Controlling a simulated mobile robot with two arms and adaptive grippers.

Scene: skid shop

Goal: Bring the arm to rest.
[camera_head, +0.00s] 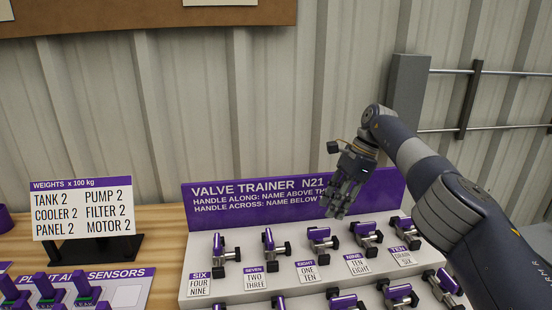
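My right gripper (338,206) hangs in front of the upper panel of the valve trainer, pointing down and to the left. It is above the back row of valves and hides part of the sign's text. Its fingers look close together, but I cannot tell whether they are open or shut. I see nothing held in it. My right arm comes in from the right edge. My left gripper is out of view.
The valve trainer (235,193) carries rows of purple-handled valves with labels. A weights sign (83,208) stands left on the wooden bench (160,222), behind a sensor board (128,296). A grey post (407,85) with metal rails (500,72) is behind my arm.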

